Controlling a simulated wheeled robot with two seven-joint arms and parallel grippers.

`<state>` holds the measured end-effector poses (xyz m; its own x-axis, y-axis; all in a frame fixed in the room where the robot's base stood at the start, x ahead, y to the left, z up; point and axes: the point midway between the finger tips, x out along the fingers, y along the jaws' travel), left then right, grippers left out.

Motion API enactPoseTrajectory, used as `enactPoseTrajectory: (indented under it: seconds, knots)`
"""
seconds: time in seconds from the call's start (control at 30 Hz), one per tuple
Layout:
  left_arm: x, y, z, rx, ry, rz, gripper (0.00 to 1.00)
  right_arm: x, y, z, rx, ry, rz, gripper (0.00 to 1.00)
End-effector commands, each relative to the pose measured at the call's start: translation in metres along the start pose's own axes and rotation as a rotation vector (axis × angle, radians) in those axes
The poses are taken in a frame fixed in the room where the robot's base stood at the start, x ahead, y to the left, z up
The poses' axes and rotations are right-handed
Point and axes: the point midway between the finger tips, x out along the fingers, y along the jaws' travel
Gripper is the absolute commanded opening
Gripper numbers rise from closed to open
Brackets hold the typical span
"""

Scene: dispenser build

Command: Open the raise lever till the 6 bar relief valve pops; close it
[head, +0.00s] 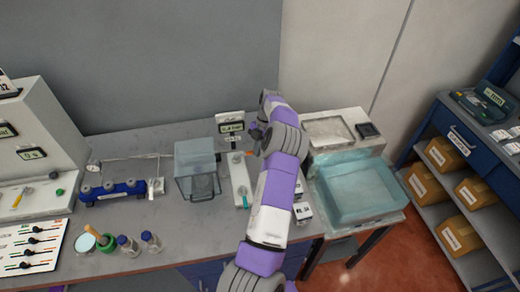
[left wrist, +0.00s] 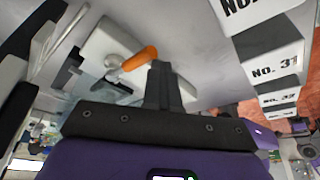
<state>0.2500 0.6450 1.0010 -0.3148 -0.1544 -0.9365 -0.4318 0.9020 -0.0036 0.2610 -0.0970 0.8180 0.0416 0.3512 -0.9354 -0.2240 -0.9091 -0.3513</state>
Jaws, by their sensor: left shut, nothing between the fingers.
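A pale valve block (head: 238,172) stands on the bench with an orange-handled lever (head: 248,154) at its far end and a teal-handled lever (head: 244,199) at its near end. A small display (head: 231,128) stands behind it; its digits are too small to read surely. My left gripper (head: 258,134) is by the orange handle, partly hidden by my own wrist. In the left wrist view the shut, empty fingers (left wrist: 160,72) are right beside the orange handle (left wrist: 140,58); I cannot tell whether they touch it. I cannot make out the relief valve.
A clear box (head: 195,160) stands left of the block. Numbered white boxes (head: 303,211) lie to its right, beside a teal-tinted basin (head: 360,190). The front middle bench is fairly clear.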

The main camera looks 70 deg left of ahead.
Motion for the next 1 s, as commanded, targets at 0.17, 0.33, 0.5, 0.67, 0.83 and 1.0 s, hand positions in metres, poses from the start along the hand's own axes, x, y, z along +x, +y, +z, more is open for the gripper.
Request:
enactPoseTrajectory:
  seconds: [0.17, 0.33, 0.5, 0.67, 0.83, 1.0]
  knots:
    - [-0.003, 0.004, 0.003, 0.002, -0.01, 0.008, 0.0, -0.003, -0.001, 0.0, 0.0, 0.0, 0.0, 0.53]
    - [-0.004, 0.006, 0.005, 0.002, -0.015, 0.012, 0.0, -0.003, -0.001, 0.0, 0.0, 0.0, 0.0, 0.53]
    - [-0.004, 0.006, 0.005, 0.001, -0.017, 0.013, 0.0, -0.003, -0.001, 0.0, 0.0, 0.0, 0.0, 0.53]
    - [-0.005, 0.007, 0.004, 0.001, -0.017, 0.014, 0.0, -0.003, -0.001, 0.0, 0.0, 0.0, 0.0, 0.53]
    - [-0.01, 0.009, 0.003, -0.001, -0.018, 0.014, 0.0, -0.008, -0.003, 0.0, 0.0, 0.0, 0.0, 0.53]
    - [-0.029, 0.015, -0.004, -0.006, -0.017, 0.014, 0.0, -0.024, -0.009, 0.001, 0.0, 0.0, 0.0, 0.53]
